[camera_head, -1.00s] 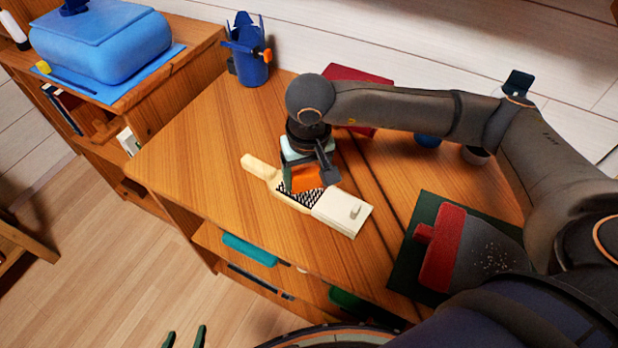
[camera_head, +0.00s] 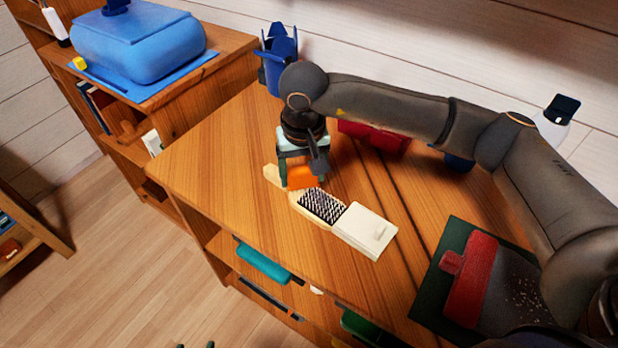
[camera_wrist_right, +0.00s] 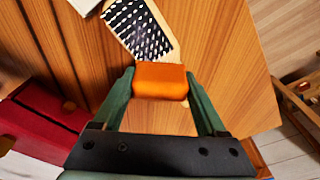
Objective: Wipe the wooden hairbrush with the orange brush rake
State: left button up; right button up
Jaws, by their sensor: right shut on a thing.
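The wooden hairbrush (camera_head: 272,176) lies on the desk with its dark bristles (camera_head: 322,207) facing up. Its handle points to the back left. The brush also shows in the right wrist view (camera_wrist_right: 139,27). My right gripper (camera_head: 298,180) is shut on the orange brush rake (camera_head: 302,178), which shows between the green fingers in the right wrist view (camera_wrist_right: 160,82). The rake is at the handle end of the bristles, covering part of the brush's neck; contact cannot be told. Two tips of my left gripper (camera_head: 195,346) show apart at the bottom edge, with nothing visible between them.
A cream block (camera_head: 365,230) sits at the brush's head end. A red-handled object on a dark green mat (camera_head: 430,290) lies to the right. A red case (camera_head: 375,137) and a blue cup (camera_head: 281,62) stand behind. The desk (camera_head: 210,165) is clear to the left.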

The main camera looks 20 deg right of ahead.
jog(key=shift+r+p, duration=1.65)
jog(key=shift+r, duration=1.4)
jog(key=shift+r+p, duration=0.85)
jog(key=shift+r, duration=0.7)
jog(key=shift+d, duration=0.1)
